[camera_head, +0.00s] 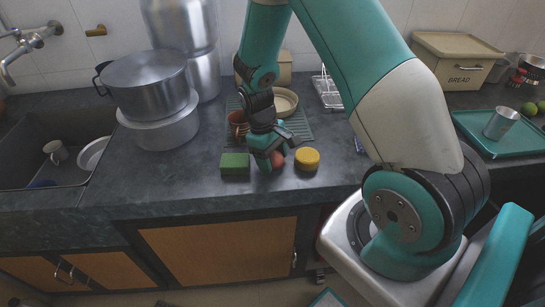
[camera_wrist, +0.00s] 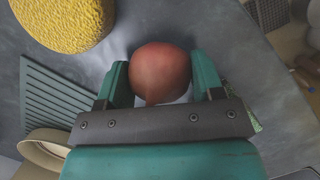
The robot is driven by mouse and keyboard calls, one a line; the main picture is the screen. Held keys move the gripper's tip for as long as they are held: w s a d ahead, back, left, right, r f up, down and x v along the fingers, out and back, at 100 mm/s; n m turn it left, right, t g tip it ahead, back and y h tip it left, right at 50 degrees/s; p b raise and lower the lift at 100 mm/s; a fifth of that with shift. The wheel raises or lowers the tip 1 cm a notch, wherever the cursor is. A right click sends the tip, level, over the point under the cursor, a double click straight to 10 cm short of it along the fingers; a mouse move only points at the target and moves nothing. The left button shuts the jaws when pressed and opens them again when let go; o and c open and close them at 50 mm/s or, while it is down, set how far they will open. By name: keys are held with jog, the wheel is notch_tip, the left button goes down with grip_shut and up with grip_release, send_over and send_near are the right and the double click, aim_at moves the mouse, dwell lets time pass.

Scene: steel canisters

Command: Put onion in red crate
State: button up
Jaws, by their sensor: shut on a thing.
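A reddish-brown onion (camera_wrist: 159,72) sits between the two fingers of my gripper (camera_wrist: 160,88) in the wrist view. My gripper is shut on it. In the head view the onion (camera_head: 277,159) shows partly behind my gripper (camera_head: 270,160), low over the dark counter near its front edge. I cannot tell whether the onion touches the counter. The onion is between a green block and a yellow round thing. I see no red crate in either view.
A green block (camera_head: 235,164) is just left of my gripper and a yellow round sponge-like thing (camera_head: 306,159) just right. Behind are a green rack (camera_head: 297,126), a brown cup (camera_head: 238,119) and a bowl (camera_head: 285,101). Large pots (camera_head: 150,80) and a sink (camera_head: 35,150) are left.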

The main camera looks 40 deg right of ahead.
jog(key=shift+f, duration=0.1)
jog(key=o, duration=1)
